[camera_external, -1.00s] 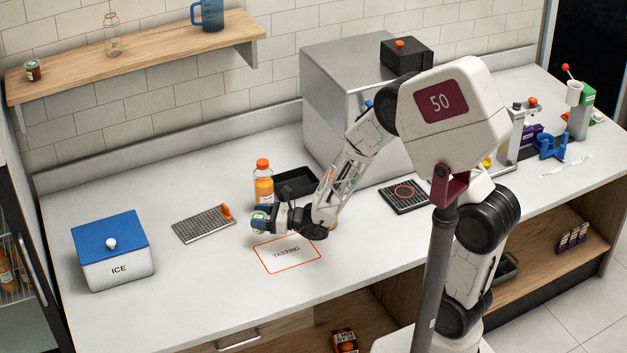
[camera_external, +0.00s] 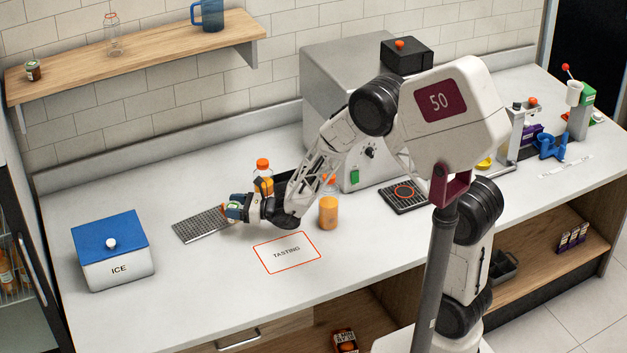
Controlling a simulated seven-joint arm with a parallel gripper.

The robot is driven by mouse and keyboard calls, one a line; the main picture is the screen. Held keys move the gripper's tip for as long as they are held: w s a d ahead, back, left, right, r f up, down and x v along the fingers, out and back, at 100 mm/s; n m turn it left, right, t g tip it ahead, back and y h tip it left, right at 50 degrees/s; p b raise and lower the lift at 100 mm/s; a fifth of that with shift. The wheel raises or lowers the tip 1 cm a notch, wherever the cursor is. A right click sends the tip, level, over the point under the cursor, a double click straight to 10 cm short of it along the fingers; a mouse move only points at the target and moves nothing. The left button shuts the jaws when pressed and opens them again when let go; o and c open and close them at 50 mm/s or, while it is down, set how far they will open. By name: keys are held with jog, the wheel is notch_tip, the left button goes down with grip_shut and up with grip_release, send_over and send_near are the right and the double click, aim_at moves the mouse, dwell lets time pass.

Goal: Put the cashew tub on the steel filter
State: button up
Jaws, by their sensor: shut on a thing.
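The steel filter (camera_external: 198,226) is a flat, perforated grey plate lying on the counter, left of centre. Its orange handle at the right end is hidden behind my gripper. My gripper (camera_external: 240,208) is shut on the cashew tub (camera_external: 232,213), a small tub with a greenish label, mostly covered by the fingers. The tub appears over or just in front of the filter's right end. I cannot tell whether it touches the filter or is held above it.
An orange-capped juice bottle (camera_external: 263,176) stands just behind my gripper. The ice box (camera_external: 113,255) is left of the filter. The tasting mat (camera_external: 287,263) in front is bare.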

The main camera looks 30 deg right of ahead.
jog(key=shift+w+a+f, duration=0.1)
jog(key=shift+w+a, duration=0.35)
jog(key=shift+w, duration=0.3)
jog(key=shift+w+a+f, duration=0.1)
jog(key=shift+w+a, duration=0.3)
jog(key=shift+w, duration=0.4)
jog(key=shift+w+a+f, duration=0.1)
jog(key=shift+w+a, duration=0.35)
jog(key=shift+w, duration=0.3)
jog(key=shift+f, duration=1.7)
jog(key=shift+f, duration=0.1)
jog(key=o, duration=0.9)
jog(key=shift+o, duration=0.2)
jog(key=shift+v, duration=3.8)
